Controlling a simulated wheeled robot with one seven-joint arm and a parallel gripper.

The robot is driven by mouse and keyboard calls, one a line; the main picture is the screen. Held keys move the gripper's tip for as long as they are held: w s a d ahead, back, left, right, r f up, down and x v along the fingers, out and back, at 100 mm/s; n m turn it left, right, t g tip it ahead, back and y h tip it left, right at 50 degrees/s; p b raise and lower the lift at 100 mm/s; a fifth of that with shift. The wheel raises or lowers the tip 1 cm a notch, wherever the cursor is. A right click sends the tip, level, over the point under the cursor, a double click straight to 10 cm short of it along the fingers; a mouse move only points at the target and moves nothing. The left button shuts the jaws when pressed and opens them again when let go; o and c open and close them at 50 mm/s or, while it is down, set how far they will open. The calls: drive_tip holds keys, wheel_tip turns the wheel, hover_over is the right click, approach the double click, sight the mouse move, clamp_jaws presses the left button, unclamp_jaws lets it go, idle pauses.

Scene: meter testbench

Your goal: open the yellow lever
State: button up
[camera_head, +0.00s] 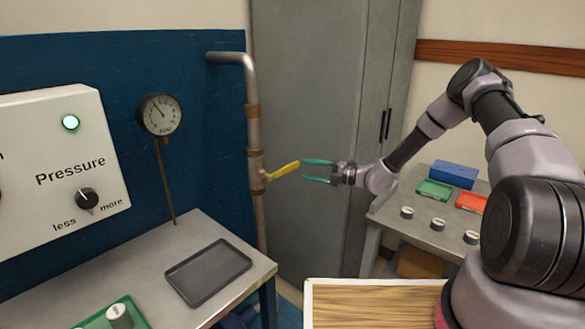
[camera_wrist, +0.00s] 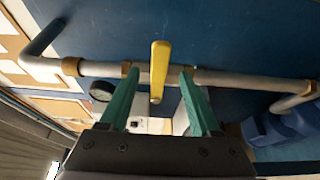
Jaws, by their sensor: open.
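The yellow lever (camera_head: 283,171) is on the vertical metal pipe (camera_head: 254,135) at the blue wall. It sticks out from the pipe to the right and slightly up. My gripper (camera_head: 303,171) is open, with its two green fingers pointing left toward the lever. The lever's free end is close to the fingertips in the head view. In the wrist view the yellow lever (camera_wrist: 159,68) lies between the lines of the two green fingers of my gripper (camera_wrist: 160,85). I see no contact between the fingers and the lever.
A pressure gauge (camera_head: 159,114) and a white Pressure panel (camera_head: 60,150) with a lit green lamp and a knob are left of the pipe. A dark tray (camera_head: 208,272) lies on the left bench. A grey cabinet (camera_head: 310,100) stands behind my gripper. A side table (camera_head: 390,213) holds boxes and small parts.

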sight(293, 168)
drive_tip(key=x, duration=0.6)
drive_tip(key=shift+a, duration=0.3)
clamp_jaws()
drive_tip(key=shift+f, duration=0.1)
idle(1.0)
